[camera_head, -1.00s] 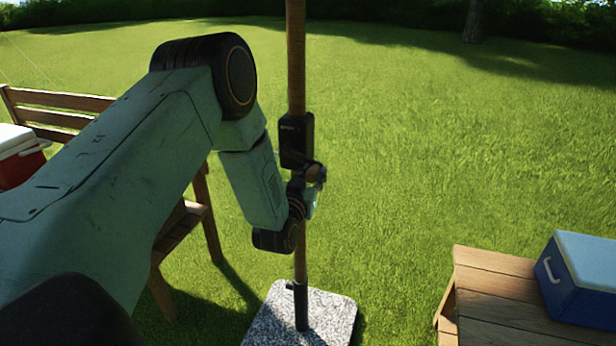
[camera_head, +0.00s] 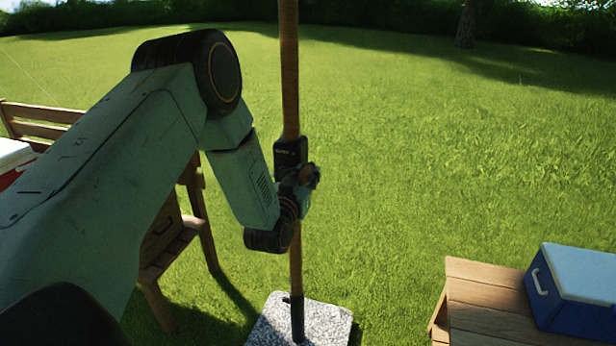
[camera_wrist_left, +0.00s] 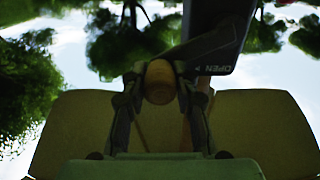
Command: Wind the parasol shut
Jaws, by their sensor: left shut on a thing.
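The parasol pole (camera_head: 290,75) is a brown wooden post standing upright in the middle of the head view. A black crank housing (camera_head: 287,150) is fixed on it. In the wrist view the housing (camera_wrist_left: 221,40) carries the word "OPEN" with an arrow. My left gripper (camera_head: 306,180) is beside the pole, just below and right of the housing. In the wrist view its fingers (camera_wrist_left: 160,90) are shut on a round wooden crank knob (camera_wrist_left: 159,83). The canopy is out of the head view. My right gripper is in neither view.
The pole stands in a speckled stone base (camera_head: 325,322) on the lawn. A wooden table (camera_head: 485,300) with a blue cooler (camera_head: 575,300) is at the lower right.

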